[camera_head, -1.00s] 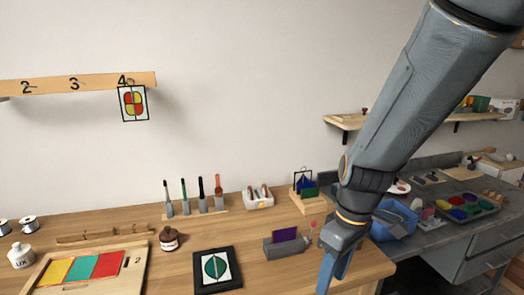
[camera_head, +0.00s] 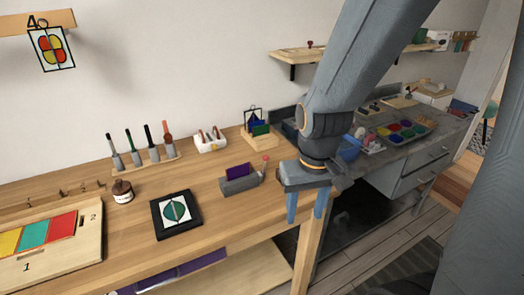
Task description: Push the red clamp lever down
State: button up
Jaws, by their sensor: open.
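A grey clamp block (camera_head: 240,184) stands on the wooden bench and holds an upright purple piece (camera_head: 238,171). At its right end a thin lever (camera_head: 265,159) with a reddish knob stands up, tilted slightly. My gripper (camera_head: 306,215) is to the right of the lever and nearer the camera, at the bench's right end. Its two blue fingers point down, apart, with nothing between them. A gap shows between the gripper and the lever in the picture; their heights relative to each other are hard to tell.
A black-framed panel with a green circle (camera_head: 176,213) lies left of the clamp. A wooden rack (camera_head: 262,138) with coloured pieces stands behind it, near a white holder (camera_head: 210,140). The wooden bench (camera_head: 215,222) is bare in front of the clamp. A grey counter with paints (camera_head: 403,130) is at right.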

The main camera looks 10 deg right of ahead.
aim_at(265, 157)
jog(key=u, duration=0.5)
jog(key=k, duration=1.1)
jog(key=z, duration=0.5)
jog(key=i, duration=1.65)
jog(key=u, duration=0.55)
